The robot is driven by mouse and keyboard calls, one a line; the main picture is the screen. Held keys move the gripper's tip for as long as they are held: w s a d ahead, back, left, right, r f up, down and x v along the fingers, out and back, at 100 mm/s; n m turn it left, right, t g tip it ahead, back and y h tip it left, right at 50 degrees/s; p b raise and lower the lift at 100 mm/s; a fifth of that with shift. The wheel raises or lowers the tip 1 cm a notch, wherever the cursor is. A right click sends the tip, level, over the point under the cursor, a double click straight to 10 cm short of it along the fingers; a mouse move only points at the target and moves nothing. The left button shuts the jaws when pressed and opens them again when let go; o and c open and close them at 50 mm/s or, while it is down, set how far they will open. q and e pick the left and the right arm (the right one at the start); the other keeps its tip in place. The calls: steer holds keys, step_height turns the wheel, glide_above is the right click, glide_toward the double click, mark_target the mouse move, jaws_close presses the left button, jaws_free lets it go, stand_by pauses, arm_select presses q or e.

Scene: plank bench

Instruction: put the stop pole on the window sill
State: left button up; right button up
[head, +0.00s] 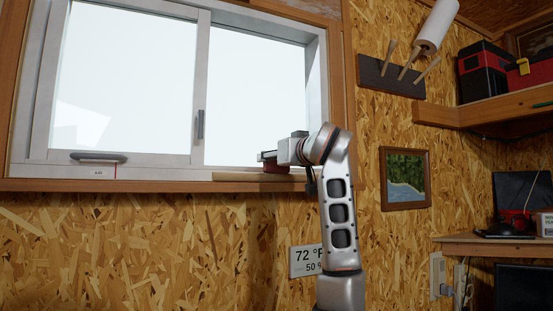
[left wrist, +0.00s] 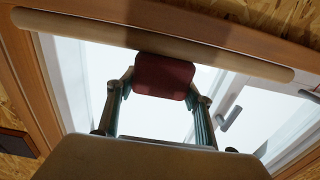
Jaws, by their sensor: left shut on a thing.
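The stop pole is a pale wooden rod (head: 240,177) lying level along the right part of the window sill (head: 130,185). I cannot tell whether it rests on the sill or hovers just above it. In the left wrist view the rod (left wrist: 240,63) runs across the top, with a red block (left wrist: 163,76) against its middle that seems to be its grip. My left gripper (head: 271,160) is at the window, its fingers (left wrist: 163,88) closed on the two sides of the red block. My arm hides the rod's right end in the head view. My right gripper is out of view.
The sliding window (head: 125,85) stands behind the sill, with a handle (head: 98,156) low on the left pane. A framed picture (head: 405,178), a peg rack (head: 390,75) and a loaded shelf (head: 490,110) are to the right.

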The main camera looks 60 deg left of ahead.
arm_select(q)
steer(key=shift+s+d+r, duration=0.1)
steer(key=shift+f, duration=0.2)
steer(key=o, duration=1.2)
steer(key=shift+o, duration=0.2)
steer(key=shift+r, duration=0.1)
